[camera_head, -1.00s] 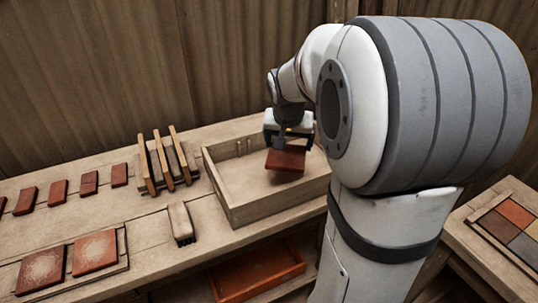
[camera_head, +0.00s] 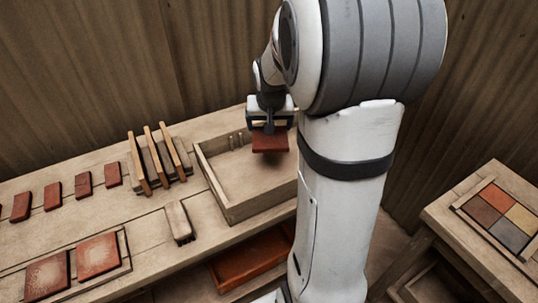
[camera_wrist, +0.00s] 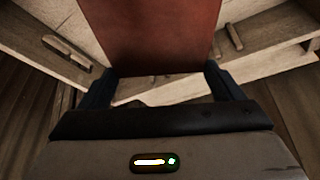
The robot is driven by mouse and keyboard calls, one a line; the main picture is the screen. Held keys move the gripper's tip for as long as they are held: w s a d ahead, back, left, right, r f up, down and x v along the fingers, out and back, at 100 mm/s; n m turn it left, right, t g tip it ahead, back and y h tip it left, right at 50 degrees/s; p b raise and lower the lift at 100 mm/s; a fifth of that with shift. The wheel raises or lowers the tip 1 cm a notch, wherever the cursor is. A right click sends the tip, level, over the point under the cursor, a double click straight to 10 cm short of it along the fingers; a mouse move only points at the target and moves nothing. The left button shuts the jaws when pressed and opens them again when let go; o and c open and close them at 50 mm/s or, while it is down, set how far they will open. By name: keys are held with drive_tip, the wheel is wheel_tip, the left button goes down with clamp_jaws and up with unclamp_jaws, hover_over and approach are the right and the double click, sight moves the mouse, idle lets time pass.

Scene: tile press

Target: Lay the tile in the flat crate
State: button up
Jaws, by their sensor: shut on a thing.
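My gripper (camera_head: 270,118) is shut on a dark red tile (camera_head: 270,141). The tile also shows in the wrist view (camera_wrist: 150,35), between the two dark fingers. In the head view, the tile appears in front of the back part of a shallow, open wooden crate (camera_head: 262,207) on the bench. It seems to be held above the crate, apart from its floor. The visible part of the crate floor is bare. My arm hides the crate's right end.
A wooden rack (camera_head: 160,163) with upright slats stands left of the crate. A brush (camera_head: 179,222) lies in front. Several small red tiles (camera_head: 83,184) line the bench. Two larger tiles (camera_head: 98,255) lie on a board. A red tray (camera_head: 250,258) sits below. A side table (camera_head: 445,212) stands right.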

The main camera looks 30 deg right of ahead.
sight(269, 157)
drive_tip(key=shift+w+r+n+p, duration=0.15)
drive_tip(key=shift+r+n+p, duration=0.15)
drive_tip(key=shift+p, duration=0.45)
wheel_tip(269, 157, down, 10)
drive_tip(key=shift+w+f, duration=0.1)
drive_tip(key=shift+f, duration=0.1)
drive_tip(key=shift+f, duration=0.1)
drive_tip(key=o, duration=0.7)
drive_tip(key=shift+f, duration=0.1)
drive_tip(key=shift+o, duration=1.2)
